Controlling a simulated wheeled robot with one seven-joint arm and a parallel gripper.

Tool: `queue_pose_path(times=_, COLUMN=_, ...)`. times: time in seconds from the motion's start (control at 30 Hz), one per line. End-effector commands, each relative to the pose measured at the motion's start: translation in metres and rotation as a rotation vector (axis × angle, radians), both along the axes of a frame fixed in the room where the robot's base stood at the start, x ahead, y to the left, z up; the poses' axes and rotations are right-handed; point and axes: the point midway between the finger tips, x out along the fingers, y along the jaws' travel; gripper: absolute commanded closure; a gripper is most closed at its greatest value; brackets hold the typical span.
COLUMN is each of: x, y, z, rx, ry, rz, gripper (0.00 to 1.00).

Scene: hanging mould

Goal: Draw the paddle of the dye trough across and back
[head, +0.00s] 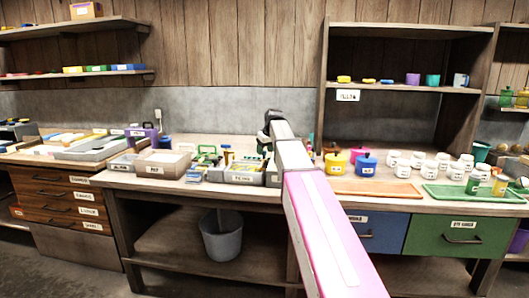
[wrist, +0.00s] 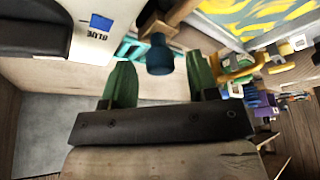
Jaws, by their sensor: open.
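My gripper (wrist: 161,70) is open in the wrist view, with its two green fingers apart. A dark teal knob (wrist: 159,56) on a brown wooden bar (wrist: 172,16) shows between the fingertips; it looks like the paddle's handle, but I cannot be sure. No finger visibly touches it, and I cannot tell its depth between them. A pale box with a blue square and the label BLUE (wrist: 99,22) is at the upper left; I cannot tell whether it is the trough. In the head view my arm hides my fingers, and I cannot make out the trough or paddle.
A yellow-patterned panel (wrist: 240,14) and cluttered tools (wrist: 240,65) lie right of my gripper. In the head view, several white jars (head: 418,160), coloured pots (head: 366,164), an orange tray (head: 375,188) and a green tray (head: 470,194) stand right of my arm. A grey bin (head: 222,236) is below.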

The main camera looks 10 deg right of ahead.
Motion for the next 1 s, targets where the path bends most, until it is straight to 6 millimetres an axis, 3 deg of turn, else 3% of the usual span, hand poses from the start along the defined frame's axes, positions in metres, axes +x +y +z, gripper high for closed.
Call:
queue_pose_path(times=0.43, x=0.003, y=0.002, z=-0.009, rx=0.000, ry=-0.001, rz=0.000, gripper=0.46)
queue_pose_path(times=0.6, x=0.003, y=0.002, z=-0.009, rx=0.000, ry=-0.001, rz=0.000, gripper=1.00)
queue_pose_path(times=0.77, x=0.005, y=0.006, z=-0.009, rx=0.000, ry=-0.001, rz=0.001, gripper=1.00)
queue_pose_path(times=1.0, x=0.021, y=0.052, z=-0.009, rx=0.002, ry=0.000, rz=0.005, gripper=1.00)
